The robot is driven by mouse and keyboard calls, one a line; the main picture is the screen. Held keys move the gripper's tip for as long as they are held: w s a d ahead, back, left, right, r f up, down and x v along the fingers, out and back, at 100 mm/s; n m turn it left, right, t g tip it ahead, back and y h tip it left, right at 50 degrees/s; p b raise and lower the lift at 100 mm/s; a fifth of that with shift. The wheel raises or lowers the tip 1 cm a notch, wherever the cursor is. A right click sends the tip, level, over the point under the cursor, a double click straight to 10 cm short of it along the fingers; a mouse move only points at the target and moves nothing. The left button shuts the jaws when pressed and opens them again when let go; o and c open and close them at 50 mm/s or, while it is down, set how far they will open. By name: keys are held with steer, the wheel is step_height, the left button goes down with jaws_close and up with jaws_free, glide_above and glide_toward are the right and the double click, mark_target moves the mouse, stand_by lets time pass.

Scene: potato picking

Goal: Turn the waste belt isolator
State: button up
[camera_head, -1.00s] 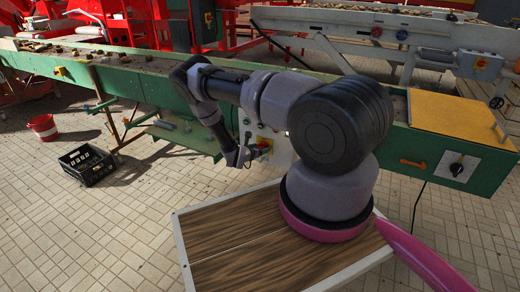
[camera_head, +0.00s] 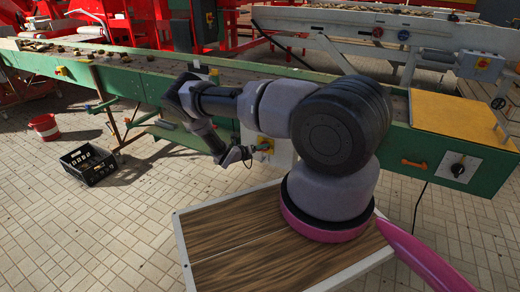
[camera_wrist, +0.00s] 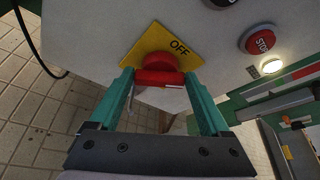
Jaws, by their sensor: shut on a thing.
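The isolator is a red rotary knob (camera_wrist: 158,64) on a yellow plate (camera_wrist: 181,43) marked OFF, fixed to a pale panel. In the wrist view my gripper (camera_wrist: 161,79) has its teal fingers on either side of the knob's red handle, shut on it. The handle lies roughly crosswise between the fingers. In the head view my gripper (camera_head: 258,148) is at the pale panel (camera_head: 281,153) on the side of the green conveyor, and my arm hides part of it.
A red STOP button (camera_wrist: 258,39) and a lit lamp (camera_wrist: 272,66) sit right of the knob. A black crate (camera_head: 88,163) and a red bucket (camera_head: 44,127) stand on the tiled floor. Another switch (camera_head: 457,169) is on the conveyor's right end.

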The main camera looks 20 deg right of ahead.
steer(key=n+h, duration=0.1)
steer(key=n, duration=0.2)
steer(key=f+n+h, duration=0.1)
steer(key=n, duration=0.1)
steer(key=n+h, duration=0.2)
steer(key=n, duration=0.1)
steer(key=shift+w+a+f+n+g, duration=0.2)
steer(key=shift+w+a+n+g, duration=0.1)
steer(key=shift+g, duration=0.1)
stand_by(0.5)
steer(key=o, duration=1.2)
steer(key=v, duration=1)
steer(key=shift+s+a+f, duration=0.1)
steer(key=shift+a, duration=0.25)
